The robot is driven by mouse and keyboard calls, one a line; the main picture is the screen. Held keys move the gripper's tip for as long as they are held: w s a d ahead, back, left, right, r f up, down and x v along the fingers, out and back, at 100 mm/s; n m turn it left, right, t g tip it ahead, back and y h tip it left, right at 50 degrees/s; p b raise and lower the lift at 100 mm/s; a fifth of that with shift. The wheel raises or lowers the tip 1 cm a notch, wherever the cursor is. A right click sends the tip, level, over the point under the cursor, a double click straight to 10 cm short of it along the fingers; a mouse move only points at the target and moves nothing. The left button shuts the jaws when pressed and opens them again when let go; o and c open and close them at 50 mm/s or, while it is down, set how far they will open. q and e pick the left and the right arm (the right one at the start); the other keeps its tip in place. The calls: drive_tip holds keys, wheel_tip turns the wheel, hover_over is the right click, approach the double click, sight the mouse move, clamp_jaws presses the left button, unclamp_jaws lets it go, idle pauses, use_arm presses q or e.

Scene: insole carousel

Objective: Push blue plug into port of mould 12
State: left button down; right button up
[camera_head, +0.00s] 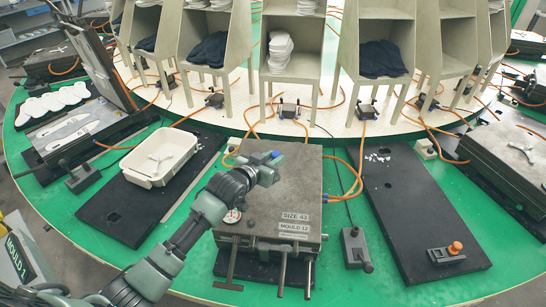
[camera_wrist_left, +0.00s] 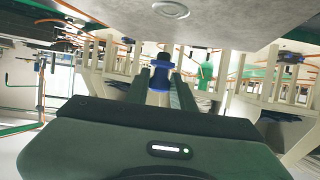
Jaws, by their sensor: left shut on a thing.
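Mould 12 (camera_head: 290,190) is a closed grey block at the front middle, with "SIZE 43" and "MOULD 12" labels on its near top edge. My left gripper (camera_head: 272,164) is over the mould's top, towards its far side, and is shut on the blue plug (camera_head: 276,155). In the left wrist view the plug (camera_wrist_left: 160,82) sits between the two dark fingers, blue with a dark end and a pale middle. A large grey surface with a round metal disc (camera_wrist_left: 171,9) fills the top of that view. I cannot make out the port. My right gripper is not in view.
Orange hoses (camera_head: 351,180) run beside the mould's right side. A white tray (camera_head: 160,157) stands on a black plate to the left. A black plate (camera_head: 405,205) and a pendant box (camera_head: 355,247) lie to the right. Beige bins (camera_head: 292,55) stand behind.

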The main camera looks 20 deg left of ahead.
use_arm(q)
drive_tip(key=shift+f+b, duration=1)
drive_tip(key=shift+f, duration=0.75)
drive_tip(key=shift+f+b, duration=0.8)
drive_tip(key=shift+f, duration=0.55)
drive_tip(key=c, duration=1.1)
unclamp_jaws()
drive_tip(key=shift+s, duration=0.1)
drive_tip(key=v, duration=0.7)
drive_tip(key=shift+s+r+b, duration=0.15)
drive_tip(key=shift+s+b, duration=0.15)
drive_tip(key=shift+b, duration=0.1)
